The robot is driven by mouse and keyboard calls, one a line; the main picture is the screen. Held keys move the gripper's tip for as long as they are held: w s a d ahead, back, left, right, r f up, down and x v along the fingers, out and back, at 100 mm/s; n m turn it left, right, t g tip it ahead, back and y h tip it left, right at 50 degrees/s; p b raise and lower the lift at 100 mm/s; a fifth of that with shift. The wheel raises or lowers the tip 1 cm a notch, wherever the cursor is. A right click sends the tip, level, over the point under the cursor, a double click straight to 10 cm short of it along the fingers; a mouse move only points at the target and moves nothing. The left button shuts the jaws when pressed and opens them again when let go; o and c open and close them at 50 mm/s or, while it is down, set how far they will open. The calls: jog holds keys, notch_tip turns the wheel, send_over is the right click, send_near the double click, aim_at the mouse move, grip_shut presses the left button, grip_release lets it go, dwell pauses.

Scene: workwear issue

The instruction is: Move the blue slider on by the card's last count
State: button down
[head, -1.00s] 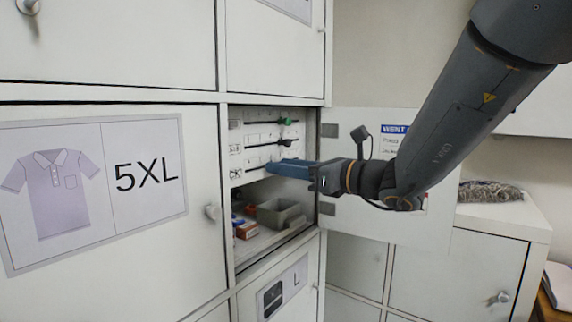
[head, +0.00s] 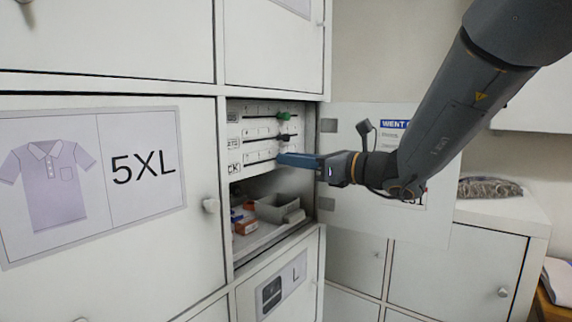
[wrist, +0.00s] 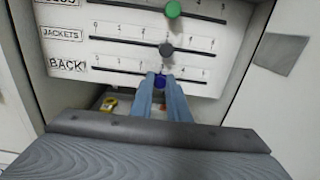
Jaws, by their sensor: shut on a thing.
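The blue slider (wrist: 159,82) is on the lowest slot of a white panel (wrist: 112,31), in the row marked "BACK!". My gripper (wrist: 160,78) is shut on it, one blue-grey finger on each side. In the head view my gripper (head: 281,159) reaches into the open locker from the right, and its fingers hide the slider. A card (head: 393,124) with a blue heading starting "WENT" is on the open door. My arm covers much of it and its lower lines are not readable. The numbers along the blue slider's row are too small to read surely.
A black slider (wrist: 166,49) sits on the "JACKETS" slot just above, and a green slider (wrist: 173,9) on the slot above that. Below the panel are a grey bin (head: 279,209) and small boxes (head: 246,226). The open door (head: 347,209) stands to the right.

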jog(key=c, duration=1.7)
grip_release()
jog(key=shift+b+v, duration=0.9)
jog(key=shift+v, duration=3.05)
